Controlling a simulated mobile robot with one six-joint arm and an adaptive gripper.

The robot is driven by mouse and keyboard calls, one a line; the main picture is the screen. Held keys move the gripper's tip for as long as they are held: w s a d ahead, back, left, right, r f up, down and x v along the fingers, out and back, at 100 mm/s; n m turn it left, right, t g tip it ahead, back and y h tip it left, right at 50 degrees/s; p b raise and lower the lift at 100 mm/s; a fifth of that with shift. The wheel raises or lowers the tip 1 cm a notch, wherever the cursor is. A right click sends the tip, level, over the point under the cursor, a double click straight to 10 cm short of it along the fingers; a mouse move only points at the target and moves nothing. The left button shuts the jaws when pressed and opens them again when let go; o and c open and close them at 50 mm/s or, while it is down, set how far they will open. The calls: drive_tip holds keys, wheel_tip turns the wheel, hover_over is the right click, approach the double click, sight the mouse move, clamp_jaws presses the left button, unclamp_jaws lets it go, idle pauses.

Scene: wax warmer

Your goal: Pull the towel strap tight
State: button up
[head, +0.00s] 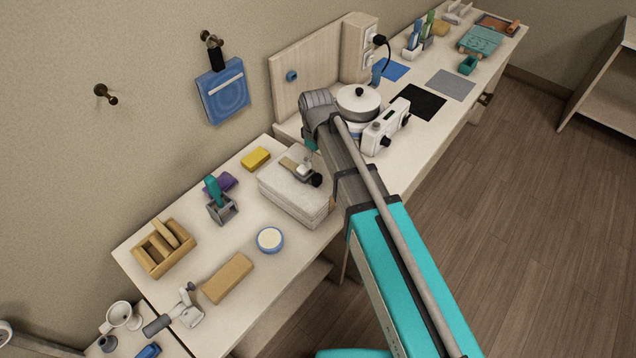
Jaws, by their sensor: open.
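A stack of pale folded towels (290,200) lies on the bench, left of my arm. A tan strap (288,163) shows on top of the stack. Beside it is a small grey metal fitting (302,169) with a round black knob (316,180), close to my arm. How the strap passes through the fitting is too small to tell. My arm reaches up from the lower right past the right side of the stack. It hides part of the bench there. My gripper's fingers cannot be made out; the end of my arm is hidden behind its own links.
A white wax warmer (385,128) stands right behind my arm. A yellow block (256,159), a round blue-rimmed tin (270,240), a tan block (228,278) and a wooden caddy (151,262) surround the towels. A blue pouch (223,92) hangs on the wall.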

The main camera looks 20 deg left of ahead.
sight(317, 177)
drive_tip(key=shift+f+b, duration=4.6)
drive_tip(key=shift+f, duration=0.35)
